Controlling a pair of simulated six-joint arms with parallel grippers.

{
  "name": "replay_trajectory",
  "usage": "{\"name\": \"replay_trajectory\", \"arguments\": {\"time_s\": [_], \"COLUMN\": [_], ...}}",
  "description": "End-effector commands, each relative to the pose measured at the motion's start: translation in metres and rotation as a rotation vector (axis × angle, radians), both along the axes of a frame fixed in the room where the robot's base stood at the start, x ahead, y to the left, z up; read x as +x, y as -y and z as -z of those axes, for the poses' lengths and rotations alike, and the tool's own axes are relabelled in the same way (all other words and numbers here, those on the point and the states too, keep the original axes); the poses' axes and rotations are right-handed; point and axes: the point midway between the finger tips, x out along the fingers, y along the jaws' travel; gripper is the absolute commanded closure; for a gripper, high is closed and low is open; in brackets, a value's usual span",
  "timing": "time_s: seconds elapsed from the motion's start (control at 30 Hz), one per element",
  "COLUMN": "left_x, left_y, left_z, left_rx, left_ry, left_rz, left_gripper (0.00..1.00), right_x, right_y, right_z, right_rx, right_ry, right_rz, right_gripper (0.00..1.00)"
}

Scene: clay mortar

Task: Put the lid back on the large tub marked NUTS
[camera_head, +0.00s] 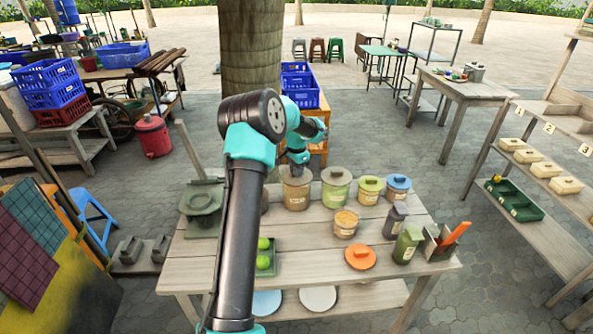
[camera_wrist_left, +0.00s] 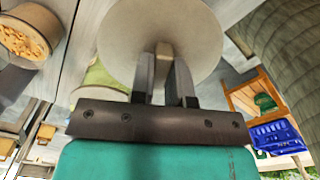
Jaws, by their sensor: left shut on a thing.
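My left gripper (camera_head: 298,162) is above the large amber tub (camera_head: 296,194) at the back of the table. It is shut on the knob of a round beige lid (camera_head: 296,177). In the left wrist view the lid (camera_wrist_left: 165,22) spreads wide beyond the fingers (camera_wrist_left: 164,78). In the head view the lid is at the tub's mouth, and I cannot tell whether it rests on the rim. The tub's label is too small to read. In the left wrist view the lid hides that tub. My right gripper is not in view.
A large green tub (camera_head: 336,188) stands close to the right. A smaller tub (camera_head: 345,223) with brown contents stands in front, open in the wrist view (camera_wrist_left: 25,38). An orange lid (camera_head: 361,257) lies at the front. Several lidded containers crowd the right; a green tray (camera_head: 265,268) holds green balls.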

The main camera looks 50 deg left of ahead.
Motion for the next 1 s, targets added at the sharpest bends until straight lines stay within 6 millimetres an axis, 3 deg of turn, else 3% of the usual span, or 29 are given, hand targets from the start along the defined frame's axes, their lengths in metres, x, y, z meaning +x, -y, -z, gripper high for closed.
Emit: {"name": "replay_trajectory", "arguments": {"time_s": [0.1,0.13,0.4,0.6,0.87,1.0], "left_x": [0.0000,0.0000,0.0000,0.0000,0.0000,0.0000], "left_y": [0.0000,0.0000,0.0000,0.0000,0.0000,0.0000], "left_z": [-0.0001,-0.0001,-0.0001,0.0000,0.0000,0.0000], "left_rx": [0.000,0.000,0.000,0.000,0.000,0.000], "left_ry": [0.000,0.000,0.000,0.000,0.000,0.000], "left_rz": [0.000,0.000,0.000,0.000,0.000,0.000], "left_gripper": [1.00,0.82,0.56,0.52,0.28,0.28], "right_x": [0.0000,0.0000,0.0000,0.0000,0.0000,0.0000], "right_y": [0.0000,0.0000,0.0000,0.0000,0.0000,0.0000], "right_z": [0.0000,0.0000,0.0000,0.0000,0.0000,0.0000], "right_rx": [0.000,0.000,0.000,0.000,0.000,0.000], "right_ry": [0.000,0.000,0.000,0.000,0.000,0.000], "right_rz": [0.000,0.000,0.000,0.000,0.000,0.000], "right_gripper": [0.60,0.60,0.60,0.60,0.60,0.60]}}
